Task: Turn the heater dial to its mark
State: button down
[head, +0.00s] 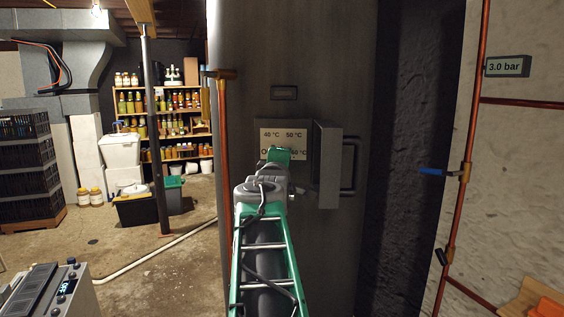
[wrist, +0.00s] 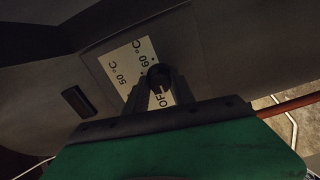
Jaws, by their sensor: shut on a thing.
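The heater (head: 290,60) is a tall dark grey tank in the middle of the head view. Its white dial plate (head: 283,140) carries 40 °C, 50 °C, 60 °C and a partly covered OFF label. My gripper, green-bodied, reaches the plate and hides the dial in the head view. In the wrist view the plate (wrist: 127,68) lies beyond the dark fingers of my gripper (wrist: 158,88), which are shut on the small dark dial (wrist: 160,78). The dial's pointer and its exact setting are hard to make out.
A grey hinged cover (head: 327,165) stands open just right of the plate, close to my gripper. A copper pipe (head: 223,150) runs down the tank's left side. A blue-handled valve (head: 435,172) and a 3.0 bar sign (head: 507,66) are at the right.

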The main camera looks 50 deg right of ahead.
jog(key=c, duration=1.1)
grip_release()
jog(key=shift+o, duration=0.2)
jog(key=v, duration=0.7)
jog(key=shift+s+a+b, duration=0.3)
jog(key=shift+b, duration=0.1)
